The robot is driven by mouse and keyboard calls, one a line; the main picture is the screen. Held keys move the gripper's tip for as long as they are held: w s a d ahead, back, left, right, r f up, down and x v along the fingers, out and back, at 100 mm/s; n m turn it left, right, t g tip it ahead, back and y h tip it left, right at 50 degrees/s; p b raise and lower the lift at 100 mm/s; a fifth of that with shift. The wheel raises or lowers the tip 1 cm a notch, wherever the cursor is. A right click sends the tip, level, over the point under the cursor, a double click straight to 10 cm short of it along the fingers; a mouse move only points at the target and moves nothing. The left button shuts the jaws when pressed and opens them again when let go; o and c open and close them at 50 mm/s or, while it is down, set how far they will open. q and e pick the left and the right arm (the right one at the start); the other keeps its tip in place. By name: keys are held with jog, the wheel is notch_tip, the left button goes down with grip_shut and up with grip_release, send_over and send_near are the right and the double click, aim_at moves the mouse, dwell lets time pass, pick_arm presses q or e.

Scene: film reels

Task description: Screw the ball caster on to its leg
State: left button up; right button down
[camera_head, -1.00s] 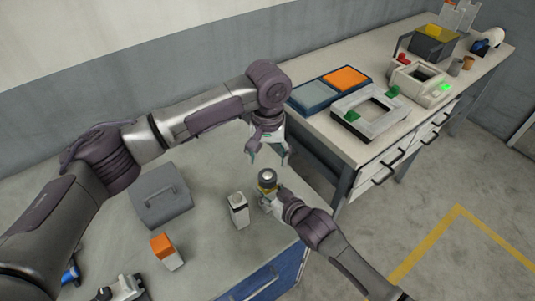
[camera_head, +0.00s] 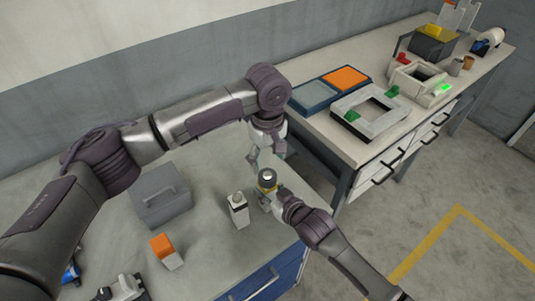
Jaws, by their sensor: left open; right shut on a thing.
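A small dark round piece with a bright ball-like top, which looks like the ball caster (camera_head: 267,177), stands upright at the bench's right edge. A yellowish band shows just under it. My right gripper (camera_head: 269,196) is shut on this piece from the lower right, low down on it. I cannot tell the leg apart below the band, and the caster's seating is too small to judge. My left gripper (camera_head: 267,161) points down, open and empty, just above the caster, its fingertips apart on either side.
A white block with a grey top (camera_head: 238,209) stands close left of my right gripper. A grey lidded box (camera_head: 161,195) and an orange-and-white block (camera_head: 166,251) are farther left. A second bench (camera_head: 325,125) with trays is behind right.

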aim_at(267, 175)
pick_arm(q)
notch_tip(267, 175, down, 7)
jog(key=shift+r, duration=0.1)
dwell(0.4)
jog(key=c, duration=1.2)
jog(key=m, duration=0.8)
jog(key=shift+m, duration=0.3)
jog(key=m, duration=2.2)
jog(key=o, duration=1.3)
